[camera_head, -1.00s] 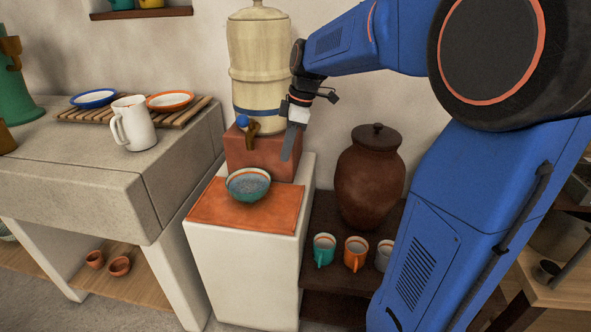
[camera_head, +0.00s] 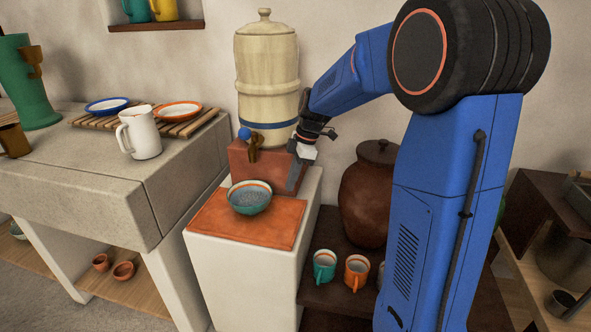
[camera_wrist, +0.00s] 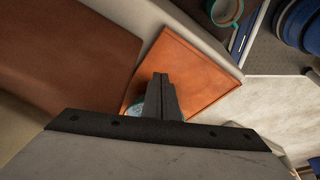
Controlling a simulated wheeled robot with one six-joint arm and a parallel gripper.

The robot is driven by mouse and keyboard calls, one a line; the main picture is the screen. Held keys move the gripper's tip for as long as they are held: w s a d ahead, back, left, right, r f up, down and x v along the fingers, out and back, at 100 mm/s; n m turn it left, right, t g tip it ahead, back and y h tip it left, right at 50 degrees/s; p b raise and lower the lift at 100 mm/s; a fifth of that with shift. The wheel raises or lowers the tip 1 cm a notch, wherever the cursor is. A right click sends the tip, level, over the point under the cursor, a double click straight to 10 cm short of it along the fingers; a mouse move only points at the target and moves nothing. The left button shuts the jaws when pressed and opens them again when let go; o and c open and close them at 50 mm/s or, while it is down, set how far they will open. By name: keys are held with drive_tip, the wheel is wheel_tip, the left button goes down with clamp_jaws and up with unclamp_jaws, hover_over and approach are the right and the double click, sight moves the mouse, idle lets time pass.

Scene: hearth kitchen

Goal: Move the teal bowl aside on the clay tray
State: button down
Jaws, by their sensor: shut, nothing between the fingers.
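The teal bowl (camera_head: 250,197), with a pale speckled inside and an orange band under the rim, sits upright on the clay tray (camera_head: 285,230). It is near the tray's back middle, below the tap of the water crock. My gripper (camera_head: 291,188) is shut and empty, to the right of the bowl and apart from it, fingers pointing down. In the wrist view my shut fingers (camera_wrist: 161,80) show over the tray (camera_wrist: 190,65), and they hide most of the bowl (camera_wrist: 138,106).
The cream crock (camera_head: 268,75) with its tap (camera_head: 253,145) stands on a clay block (camera_head: 265,170) behind the tray. A brown lidded jar (camera_head: 368,195) and mugs (camera_head: 325,265) are on a lower shelf to the right. A stone counter (camera_head: 75,165) with a white pitcher (camera_head: 140,135) is at left.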

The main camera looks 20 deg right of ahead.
sight(266, 187)
drive_tip(key=a, duration=0.2)
drive_tip(key=a+f, duration=0.1)
drive_tip(key=shift+w, duration=0.25)
drive_tip(key=shift+w+a, duration=0.15)
drive_tip(key=shift+a, duration=0.5)
drive_tip(key=shift+a, duration=0.15)
drive_tip(key=shift+w+a, duration=0.2)
drive_tip(key=shift+a, duration=0.65)
drive_tip(key=shift+w+a, duration=0.15)
drive_tip(key=shift+a, duration=0.7)
